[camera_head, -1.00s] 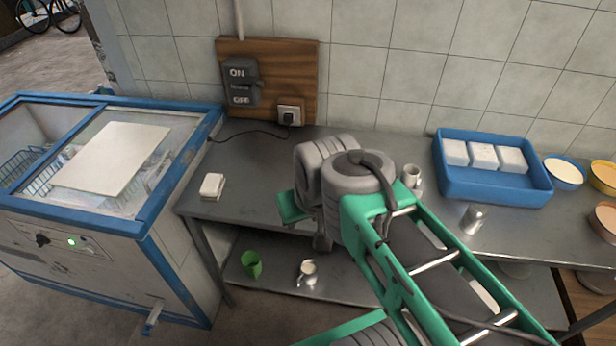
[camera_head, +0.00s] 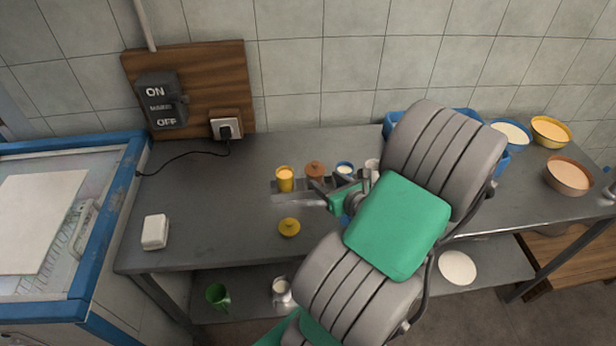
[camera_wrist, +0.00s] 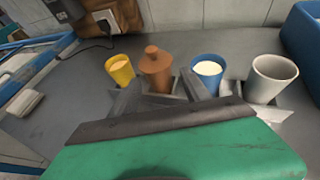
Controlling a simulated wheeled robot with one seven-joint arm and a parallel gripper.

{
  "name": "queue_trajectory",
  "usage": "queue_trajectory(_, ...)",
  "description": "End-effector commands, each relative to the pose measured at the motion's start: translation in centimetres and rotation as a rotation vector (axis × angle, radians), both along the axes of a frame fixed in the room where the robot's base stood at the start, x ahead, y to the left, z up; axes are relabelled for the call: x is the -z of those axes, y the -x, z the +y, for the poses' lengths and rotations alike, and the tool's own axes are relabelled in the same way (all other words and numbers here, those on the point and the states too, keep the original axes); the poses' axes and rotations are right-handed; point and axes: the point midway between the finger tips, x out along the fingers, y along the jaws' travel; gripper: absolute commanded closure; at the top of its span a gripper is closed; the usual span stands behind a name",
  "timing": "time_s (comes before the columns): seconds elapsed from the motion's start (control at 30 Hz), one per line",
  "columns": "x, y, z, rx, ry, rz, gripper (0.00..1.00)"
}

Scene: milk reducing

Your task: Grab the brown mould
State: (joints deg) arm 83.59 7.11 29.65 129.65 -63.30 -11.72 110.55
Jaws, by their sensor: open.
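The brown mould (camera_head: 315,169) is a small lidded cup with a knob on top. It stands upright on the steel table, between a yellow cup (camera_head: 285,178) and a blue cup (camera_head: 344,169). In the wrist view the brown mould (camera_wrist: 156,68) is just beyond my gripper, its lower part partly hidden. My gripper (camera_head: 322,194) is open, with its fingers low and pointing at the mould from the near side. In the wrist view the fingers of my gripper (camera_wrist: 163,95) are dark and spread to either side of the mould's base. I cannot tell whether they touch it.
A white cup (camera_wrist: 272,78) stands right of the blue cup. A yellow lid (camera_head: 289,227) lies nearer the table's front. A white block (camera_head: 155,232) is at the left, and bowls (camera_head: 568,174) are at the right.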

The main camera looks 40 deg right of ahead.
Motion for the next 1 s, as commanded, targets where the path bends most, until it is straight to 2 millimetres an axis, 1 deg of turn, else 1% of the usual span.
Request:
queue_trajectory(0.03,0.3,-0.8,0.1,-0.007,-0.003,-0.001,0.45)
queue_trajectory(0.23,1.5,-3.8,0.0,-0.022,0.0,0.003,0.45)
queue_trajectory(0.4,2.7,-6.3,-0.6,-0.02,0.004,0.004,0.45)
queue_trajectory(0.5,2.9,-6.6,-0.8,-0.017,0.003,0.004,0.45)
queue_trajectory(0.67,2.9,-6.5,-0.9,-0.015,0.005,0.004,0.45)
queue_trajectory(1.0,2.9,-6.5,-1.0,-0.014,0.005,0.004,0.72)
